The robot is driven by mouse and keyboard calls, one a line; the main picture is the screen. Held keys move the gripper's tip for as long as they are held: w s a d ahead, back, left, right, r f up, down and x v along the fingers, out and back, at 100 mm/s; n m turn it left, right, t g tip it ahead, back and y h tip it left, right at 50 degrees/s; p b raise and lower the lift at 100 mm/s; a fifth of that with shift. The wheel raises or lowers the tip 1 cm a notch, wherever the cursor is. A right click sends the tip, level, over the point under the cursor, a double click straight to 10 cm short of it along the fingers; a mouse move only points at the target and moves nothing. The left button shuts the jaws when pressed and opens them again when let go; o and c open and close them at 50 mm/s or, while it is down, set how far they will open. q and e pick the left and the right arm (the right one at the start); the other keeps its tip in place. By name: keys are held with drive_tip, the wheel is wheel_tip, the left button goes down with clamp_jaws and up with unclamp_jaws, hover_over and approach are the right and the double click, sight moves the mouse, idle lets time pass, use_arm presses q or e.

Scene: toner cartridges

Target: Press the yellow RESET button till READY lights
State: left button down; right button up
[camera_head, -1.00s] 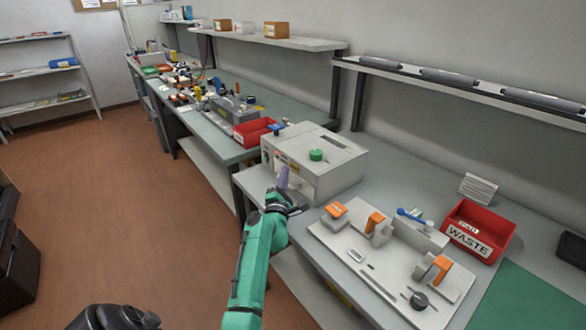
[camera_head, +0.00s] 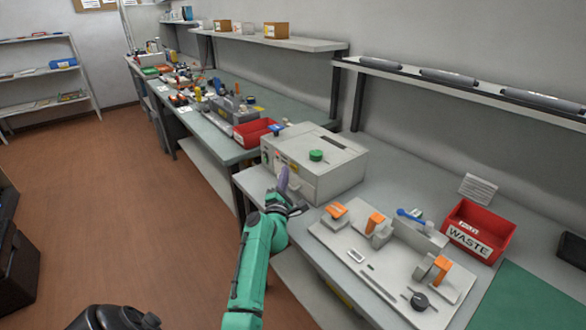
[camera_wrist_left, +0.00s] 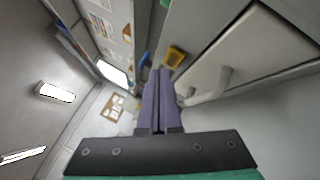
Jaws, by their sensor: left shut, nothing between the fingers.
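The grey-white machine box (camera_head: 320,175) stands on the bench with coloured marks on its left face and a green knob (camera_head: 316,155) on top. My left gripper (camera_head: 283,173) is shut and empty, its purple fingers just in front of that face. In the left wrist view the shut fingers (camera_wrist_left: 158,72) point along the grey face, and a yellow block (camera_wrist_left: 175,56), which looks like the button, lies just ahead and right of the tips. I cannot tell whether they touch. No READY lamp can be made out. My right gripper is not in view.
A pale fixture board (camera_head: 350,256) with orange-topped clamps lies right of the box, near a red WASTE bin (camera_head: 478,232). In the left wrist view a door handle (camera_wrist_left: 210,88) sticks out right of the fingers. The floor (camera_head: 130,230) left of the bench is clear.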

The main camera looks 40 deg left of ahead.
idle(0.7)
use_arm(q)
drive_tip(key=shift+w+d, duration=0.1)
drive_tip(key=shift+w, duration=0.3)
drive_tip(key=shift+w+d+b, duration=0.1)
drive_tip(key=shift+w+b, duration=0.25)
drive_tip(key=shift+b, duration=0.1)
idle(0.6)
drive_tip(key=shift+s+a+p, duration=0.2)
drive_tip(key=shift+s+p, duration=0.15)
drive_tip(key=shift+s, duration=0.45)
drive_tip(key=s, duration=0.1)
drive_tip(key=s+a+p, duration=0.1)
drive_tip(key=s, duration=0.2)
drive_tip(key=shift+s+a, duration=0.25)
drive_tip(key=shift+s, duration=0.1)
